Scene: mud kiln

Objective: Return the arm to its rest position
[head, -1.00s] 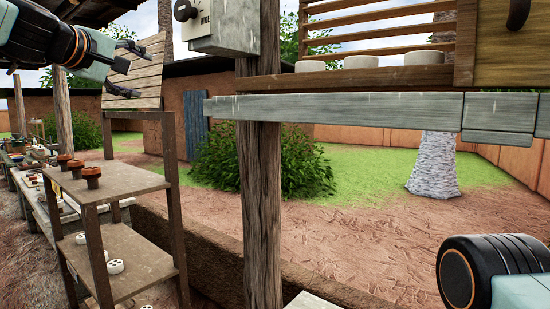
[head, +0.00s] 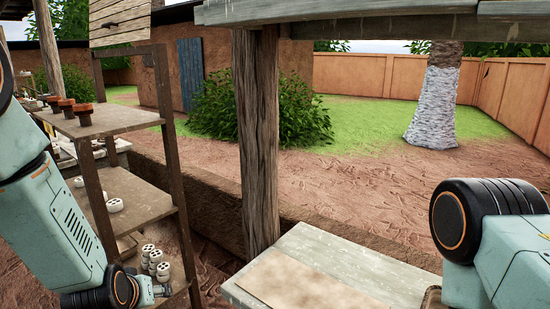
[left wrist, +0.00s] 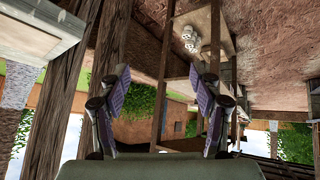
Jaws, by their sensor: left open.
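My left gripper (left wrist: 160,92) is open in the left wrist view, its two purple-padded fingers spread apart with nothing between them. That view is upside down, with sky at the bottom. In the head view my left arm (head: 60,215) hangs down along the left side, its dark wrist (head: 118,290) low at the bottom left, in front of the shelf as seen from here. The fingers are hardly visible there. My right arm (head: 490,230) shows at the right edge, bent, and its gripper is out of the picture.
A wooden shelf rack (head: 117,119) stands at left with orange-brown pieces (head: 84,114) on top and white spool-like pieces (head: 163,271) lower down. A wooden post (head: 257,140) rises mid-view. A pale table (head: 320,250) with a brown sheet (head: 308,284) lies at bottom centre.

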